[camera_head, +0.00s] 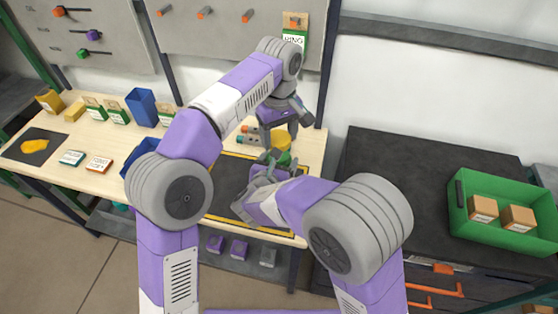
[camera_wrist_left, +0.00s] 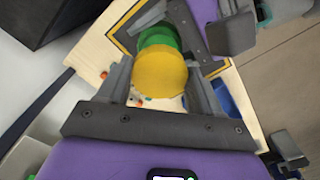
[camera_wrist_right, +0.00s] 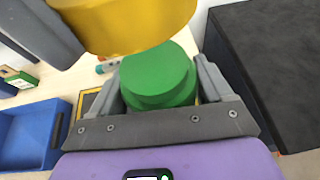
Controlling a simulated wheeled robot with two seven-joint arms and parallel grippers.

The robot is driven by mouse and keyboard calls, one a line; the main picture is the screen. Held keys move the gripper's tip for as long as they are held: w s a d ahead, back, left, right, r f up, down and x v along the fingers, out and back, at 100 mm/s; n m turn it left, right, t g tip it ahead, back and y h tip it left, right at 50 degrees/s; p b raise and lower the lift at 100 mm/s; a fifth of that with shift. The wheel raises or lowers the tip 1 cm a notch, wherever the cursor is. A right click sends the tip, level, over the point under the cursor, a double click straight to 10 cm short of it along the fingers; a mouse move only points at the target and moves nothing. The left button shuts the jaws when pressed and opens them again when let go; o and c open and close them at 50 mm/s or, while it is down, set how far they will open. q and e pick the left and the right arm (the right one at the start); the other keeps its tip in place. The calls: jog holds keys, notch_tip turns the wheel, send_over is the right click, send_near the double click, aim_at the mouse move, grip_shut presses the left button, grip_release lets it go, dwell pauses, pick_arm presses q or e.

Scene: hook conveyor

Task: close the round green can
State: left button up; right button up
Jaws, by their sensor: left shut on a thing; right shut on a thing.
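My left gripper (camera_wrist_left: 160,82) is shut on a round yellow lid (camera_wrist_left: 160,70). The lid also shows in the head view (camera_head: 282,141), just below the left gripper (camera_head: 279,127). My right gripper (camera_wrist_right: 160,85) is shut on the round green can (camera_wrist_right: 158,76), over the dark mat. The can shows partly behind the lid in the left wrist view (camera_wrist_left: 157,38) and between the right gripper's fingers in the head view (camera_head: 268,158). The yellow lid also fills the top of the right wrist view (camera_wrist_right: 125,22), offset from the can. I cannot tell whether they touch.
The dark mat (camera_head: 228,180) with a yellow border lies on the wooden table. Blue bins (camera_head: 141,105) and several small boxes stand to the left. A green crate (camera_head: 460,215) with two cartons stands on a dark counter (camera_head: 390,170) to the right.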

pick_arm(q)
jog(key=shift+f, duration=1.2)
jog(key=shift+f, duration=1)
pick_arm(e)
jog(key=shift+r, duration=0.2)
pick_arm(q)
jog(key=shift+f, duration=0.1)
pick_arm(e)
jog(key=shift+w+r, duration=0.1)
pick_arm(q)
jog(key=shift+s, duration=0.1)
pick_arm(e)
jog(key=shift+f, duration=0.2)
pick_arm(q)
jog(key=shift+s+f, duration=0.1)
jog(key=shift+f, duration=0.1)
jog(key=shift+r, duration=0.2)
jog(key=shift+r, duration=0.3)
pick_arm(e)
jog(key=shift+d+f, duration=0.2)
jog(key=shift+f, duration=0.05)
dwell(0.4)
